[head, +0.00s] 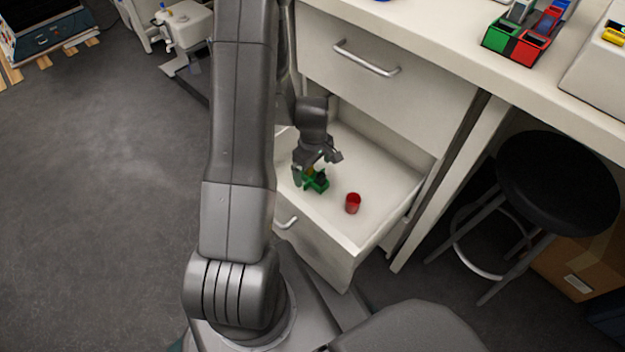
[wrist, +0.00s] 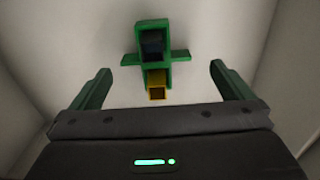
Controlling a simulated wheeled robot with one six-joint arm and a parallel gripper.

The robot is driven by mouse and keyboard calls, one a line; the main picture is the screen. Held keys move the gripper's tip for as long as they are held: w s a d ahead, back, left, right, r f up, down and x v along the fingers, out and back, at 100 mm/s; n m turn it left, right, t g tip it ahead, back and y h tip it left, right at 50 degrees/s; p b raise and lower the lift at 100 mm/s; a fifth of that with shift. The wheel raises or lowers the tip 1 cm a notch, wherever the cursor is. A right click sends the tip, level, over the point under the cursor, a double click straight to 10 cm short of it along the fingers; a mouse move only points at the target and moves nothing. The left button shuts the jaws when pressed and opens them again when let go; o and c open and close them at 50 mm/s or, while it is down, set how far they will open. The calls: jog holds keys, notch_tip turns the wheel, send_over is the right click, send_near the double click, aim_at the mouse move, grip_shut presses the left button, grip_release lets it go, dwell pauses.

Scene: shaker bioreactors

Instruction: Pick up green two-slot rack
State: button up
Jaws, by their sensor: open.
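The green two-slot rack (head: 316,184) lies in the open lower drawer (head: 378,178). In the wrist view the rack (wrist: 153,29) shows ahead of my gripper, with a dark item in one slot and a yellow-orange piece (wrist: 156,83) at its near end. My gripper (head: 318,168) is inside the drawer, right at the rack in the head view. In the wrist view my gripper's fingers (wrist: 161,82) are open, one on each side of the rack's line, with nothing between them that they touch.
A red cup (head: 353,203) stands in the drawer to the right of the rack. Drawer walls enclose the gripper closely. A closed drawer with a handle (head: 366,59) is above. A black stool (head: 556,180) stands at the right, and coloured racks (head: 522,38) sit on the counter.

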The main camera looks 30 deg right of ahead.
aim_at(315, 177)
jog(key=f, duration=0.1)
jog(key=f+b, duration=0.1)
jog(key=f, duration=0.1)
jog(key=f+b, duration=0.1)
jog(key=f, duration=0.1)
jog(key=shift+d+f, duration=0.1)
jog(key=shift+d, duration=0.2)
jog(key=c, duration=0.9)
